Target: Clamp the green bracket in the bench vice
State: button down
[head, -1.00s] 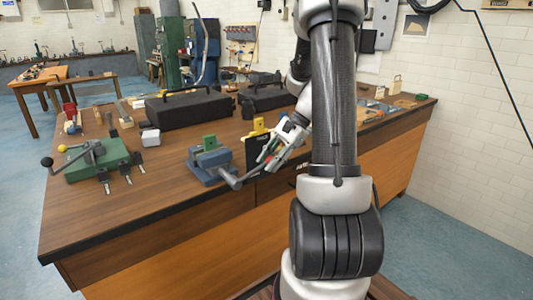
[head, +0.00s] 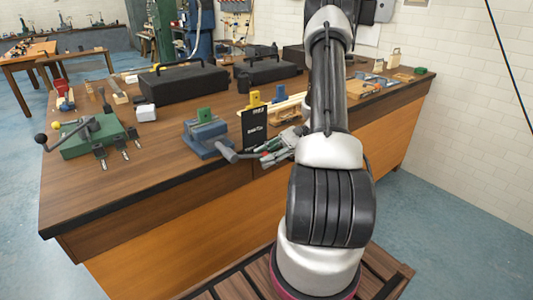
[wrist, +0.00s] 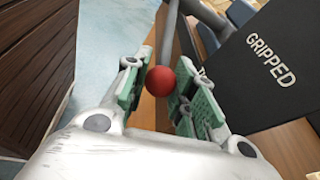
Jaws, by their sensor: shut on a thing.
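The green bracket (head: 204,114) stands upright between the jaws of the blue bench vice (head: 206,137); from here I cannot tell how tightly. The vice's grey handle (head: 232,154) sticks out toward the bench's front edge; it also shows in the wrist view (wrist: 172,30), ending in a red ball knob (wrist: 160,81). My gripper (head: 264,156) is at the handle's end, in front of a black sign. In the wrist view, its green-padded fingers (wrist: 158,88) are on either side of the red knob, shut on it.
The black sign reading "GRIPPED" (wrist: 275,62) stands close beside my right finger, with a yellow piece (head: 254,98) behind it. A green vice-like fixture (head: 92,138) with a lever is at left. Black cases (head: 180,82) stand behind. The bench front is clear.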

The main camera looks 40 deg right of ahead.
jog(key=shift+f, duration=0.1)
dwell(0.3)
jog(key=c, duration=1.1)
grip_release()
jog(key=shift+c, duration=0.2)
jog(key=v, duration=1.2)
